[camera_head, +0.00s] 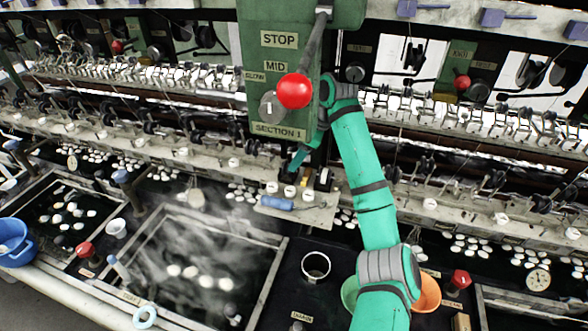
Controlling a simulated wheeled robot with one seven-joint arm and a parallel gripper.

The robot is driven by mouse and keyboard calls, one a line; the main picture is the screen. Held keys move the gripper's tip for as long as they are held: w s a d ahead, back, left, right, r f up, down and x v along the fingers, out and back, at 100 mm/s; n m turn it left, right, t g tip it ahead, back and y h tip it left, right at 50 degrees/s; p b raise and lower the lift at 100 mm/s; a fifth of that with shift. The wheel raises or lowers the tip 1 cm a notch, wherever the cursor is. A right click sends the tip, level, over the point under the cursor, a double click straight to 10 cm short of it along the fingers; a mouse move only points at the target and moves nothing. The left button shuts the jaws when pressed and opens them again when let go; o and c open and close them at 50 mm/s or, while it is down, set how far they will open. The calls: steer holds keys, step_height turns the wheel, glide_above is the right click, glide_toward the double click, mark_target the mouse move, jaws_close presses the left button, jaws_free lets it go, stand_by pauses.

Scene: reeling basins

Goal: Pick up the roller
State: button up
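A blue cylinder (277,203), which looks like the roller, lies on its side on a small pale shelf (312,214) in the middle of the head view. My teal arm reaches forward from the lower right and bends down behind the green lever panel. My gripper (294,168) is small and dark here, above and slightly right of the blue cylinder, apart from it. The panel hides part of my wrist. Whether the fingers are open is not clear.
The green panel (268,97) with a red-knobbed lever (295,91) hangs close to my arm. Small white pieces (289,191) stand just behind the cylinder. A steaming basin (262,290) lies front left. A metal cup (316,265) and an orange bowl (429,293) stand in front.

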steer(key=x, duration=0.6)
steer(key=shift+a+f, duration=0.15)
steer(key=shift+a, duration=0.05)
steer(key=shift+w+f, duration=0.2)
steer(key=shift+f, duration=0.45)
steer(key=shift+w, duration=0.1)
